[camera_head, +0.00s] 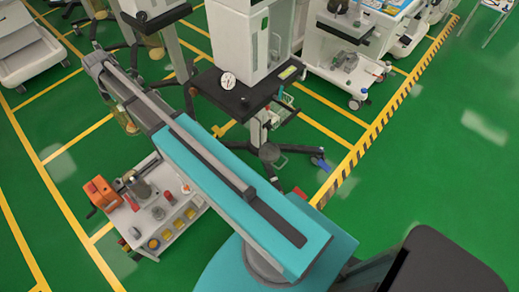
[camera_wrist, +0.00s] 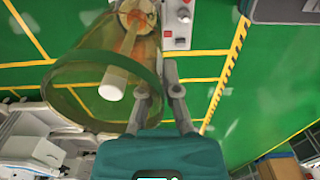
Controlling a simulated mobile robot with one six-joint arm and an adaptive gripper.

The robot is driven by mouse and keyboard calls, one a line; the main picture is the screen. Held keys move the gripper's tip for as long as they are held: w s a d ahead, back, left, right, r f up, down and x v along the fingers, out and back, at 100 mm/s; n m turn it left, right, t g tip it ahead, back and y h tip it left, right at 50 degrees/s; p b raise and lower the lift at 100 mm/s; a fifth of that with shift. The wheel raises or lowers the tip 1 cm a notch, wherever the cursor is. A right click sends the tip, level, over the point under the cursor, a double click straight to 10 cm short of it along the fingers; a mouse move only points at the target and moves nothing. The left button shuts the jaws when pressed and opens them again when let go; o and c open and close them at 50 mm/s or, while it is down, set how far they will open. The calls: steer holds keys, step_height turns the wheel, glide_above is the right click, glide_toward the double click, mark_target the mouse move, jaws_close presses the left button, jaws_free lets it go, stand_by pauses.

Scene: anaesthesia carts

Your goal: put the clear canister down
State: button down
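The clear canister (camera_wrist: 68,85) is a yellow-tinted see-through cylinder that fills the upper left of the wrist view. Its wide open rim faces the camera, and a white-tipped rod (camera_wrist: 112,84) shows inside it. My gripper (camera_wrist: 157,85) has one finger on each side of the canister's wall near the rim, and it looks closed on that wall. In the head view my arm crosses the middle. A brownish see-through piece of what looks like the canister (camera_head: 124,118) shows beside the arm. The gripper itself is hidden there.
A low white cart (camera_head: 176,237) with an orange device (camera_head: 102,194) and small parts stands below the arm. A tall white machine (camera_head: 240,40) with a black shelf (camera_head: 237,92) is beyond the arm. Open green floor lies at right, past the striped line.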

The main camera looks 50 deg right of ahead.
step_height(320, 180, up, 10)
steer(key=p, duration=0.9)
steer(key=shift+a, duration=0.15)
